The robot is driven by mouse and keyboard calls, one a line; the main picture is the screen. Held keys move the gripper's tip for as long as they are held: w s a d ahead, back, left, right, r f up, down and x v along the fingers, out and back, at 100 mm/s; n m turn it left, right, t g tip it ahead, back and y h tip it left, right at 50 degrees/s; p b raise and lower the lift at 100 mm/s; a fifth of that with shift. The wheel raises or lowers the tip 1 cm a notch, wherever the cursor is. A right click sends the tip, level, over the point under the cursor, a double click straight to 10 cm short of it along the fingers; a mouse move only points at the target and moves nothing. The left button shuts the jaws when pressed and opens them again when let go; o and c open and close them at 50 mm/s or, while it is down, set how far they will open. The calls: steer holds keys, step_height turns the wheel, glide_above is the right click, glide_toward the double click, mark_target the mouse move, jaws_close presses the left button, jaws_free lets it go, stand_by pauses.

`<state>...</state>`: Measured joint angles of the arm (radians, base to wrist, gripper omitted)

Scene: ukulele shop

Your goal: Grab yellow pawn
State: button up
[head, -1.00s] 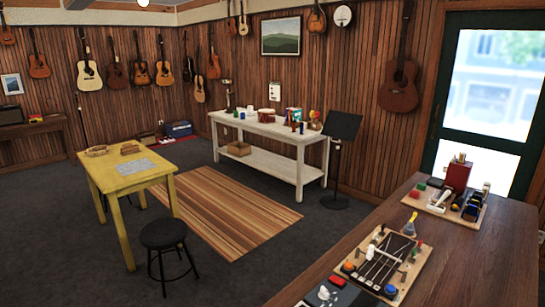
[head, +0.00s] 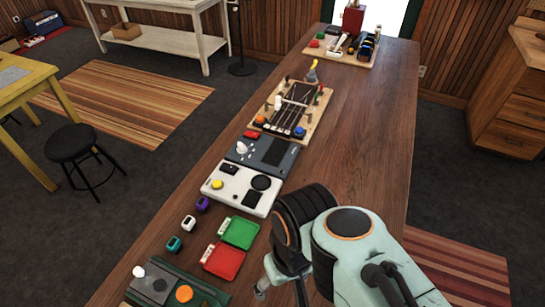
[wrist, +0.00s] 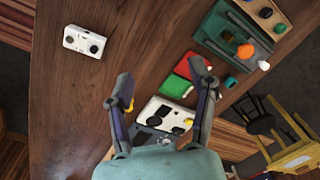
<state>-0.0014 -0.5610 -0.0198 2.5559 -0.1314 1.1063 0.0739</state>
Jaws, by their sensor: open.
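A small round yellow piece (head: 217,184), the likeliest yellow pawn, sits at the left end of a white panel (head: 213,196) on the wooden counter. My gripper (head: 280,284) is in the lower middle of the head view, right of and nearer than the panel. In the wrist view my gripper (wrist: 165,82) is open and empty, its fingers spread above the counter. The white panel (wrist: 158,109) shows between the fingers, partly hidden by my gripper.
Red (head: 224,261) and green (head: 239,233) trays lie near the panel. A dark grey panel (head: 277,157) and a wooden board (head: 314,113) stand behind it. A green panel (head: 205,292) lies in front.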

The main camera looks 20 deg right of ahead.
steer(key=w+d+r+m+t, duration=0.1)
steer(key=w+d+m+t, duration=0.15)
steer(key=w, duration=0.75)
steer(key=w+d+r+m+t, duration=0.1)
steer(key=w+d+m, duration=0.25)
steer(key=w, duration=0.75)
steer(key=w+d+f+m+g+h, duration=0.1)
steer(key=w+d+f, duration=0.2)
steer(key=f, duration=0.2)
steer(key=w+d+f+m+g, duration=0.1)
steer(key=w+d+f, duration=0.2)
steer(key=f, duration=0.3)
steer(key=shift+m+g, duration=0.5)
steer(key=shift+g, duration=0.45)
steer(key=f, duration=0.3)
steer(key=s+d+f, duration=0.1)
steer(key=f, duration=0.2)
steer(key=s+d+f, duration=0.1)
steer(key=f, duration=0.2)
steer(key=shift+s+d, duration=0.25)
step_height(320, 180, down, 5)
steer(key=shift+r, duration=0.15)
steer(key=shift+f, duration=0.6)
steer(key=c, duration=0.9)
